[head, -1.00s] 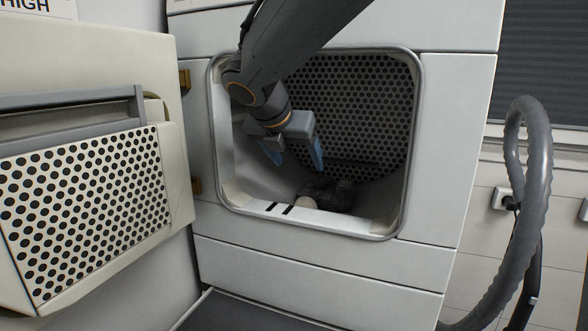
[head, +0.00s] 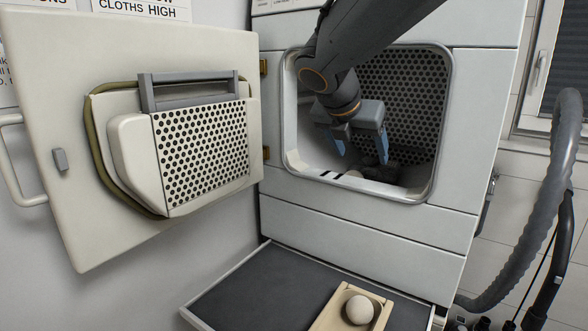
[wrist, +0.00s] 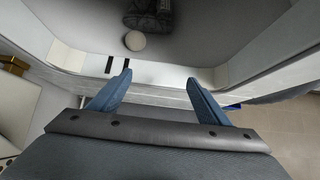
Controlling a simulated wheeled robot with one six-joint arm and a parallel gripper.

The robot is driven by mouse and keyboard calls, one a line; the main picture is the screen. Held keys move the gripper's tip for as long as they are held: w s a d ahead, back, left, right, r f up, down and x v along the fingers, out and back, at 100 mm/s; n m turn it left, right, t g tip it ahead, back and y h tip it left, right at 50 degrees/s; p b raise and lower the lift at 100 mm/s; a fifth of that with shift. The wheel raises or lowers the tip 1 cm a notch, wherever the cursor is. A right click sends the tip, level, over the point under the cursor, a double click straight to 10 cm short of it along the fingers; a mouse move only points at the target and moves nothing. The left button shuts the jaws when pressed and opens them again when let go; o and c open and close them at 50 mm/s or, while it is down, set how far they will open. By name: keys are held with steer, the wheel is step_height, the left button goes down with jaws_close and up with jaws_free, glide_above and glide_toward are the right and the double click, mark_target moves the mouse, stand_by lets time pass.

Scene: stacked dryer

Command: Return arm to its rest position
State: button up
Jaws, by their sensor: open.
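My gripper (head: 360,145) is open with its blue fingers apart and nothing between them. In the head view it hangs in front of the dryer opening (head: 438,150), with my arm coming down from the top. The wrist view shows the two blue fingertips (wrist: 155,88) spread over the lower rim of the opening. Inside the drum a dark cloth-like item (wrist: 148,14) lies beside a pale ball (wrist: 135,41). In the head view the dark item (head: 385,170) is partly hidden by my gripper.
The dryer door (head: 90,150) stands open at the left, with a perforated panel and a grey bar. Below is a dark shelf (head: 260,285) with a tray (head: 338,318) holding a pale ball (head: 360,310). A grey hose (head: 540,200) hangs at the right.

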steer(key=s+d+f+m+g+y, duration=0.2)
steer(key=s+f+m+g, duration=0.1)
steer(key=s+f+m, duration=0.7)
steer(key=s+d+f+m+g+y, duration=0.2)
steer(key=s+f+m, duration=0.9)
steer(key=f+m, duration=0.6)
steer(key=shift+d+m+g+y, duration=0.4)
steer(key=shift+d+m+y, duration=0.1)
steer(key=shift+m, duration=0.6)
steer(key=shift+a, duration=0.1)
steer(key=shift+a, duration=0.2)
